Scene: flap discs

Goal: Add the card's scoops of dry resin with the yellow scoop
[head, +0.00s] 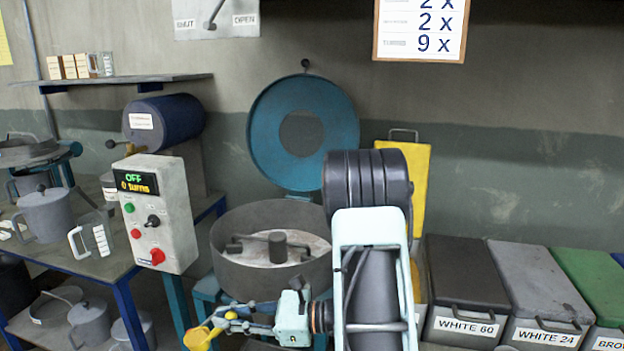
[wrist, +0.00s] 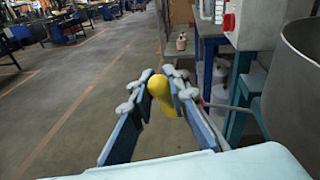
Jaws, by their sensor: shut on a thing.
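My gripper (head: 222,324) is shut on the yellow scoop (head: 198,338), in front of the mixer pan and below its rim. In the wrist view the scoop's rounded yellow part (wrist: 160,88) shows between the fingers (wrist: 167,90); whether it holds anything cannot be seen. The card (head: 420,30) hangs on the wall, cut off at the top; its visible rows read 2 x, 2 x and 9 x, with row labels too small to read. The round grey mixer pan (head: 230,262) is open, with pale material (head: 310,245) around its central hub. I cannot tell which container holds dry resin.
The control box (head: 160,210) reads OFF and 0 turns. A teal round lid (head: 335,110) stands raised behind the pan. Bins marked WHITE 60 (head: 465,285) and WHITE 24 (head: 545,290) stand right. A yellow panel (head: 418,175) is partly behind my arm. Jugs (head: 45,212) stand left.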

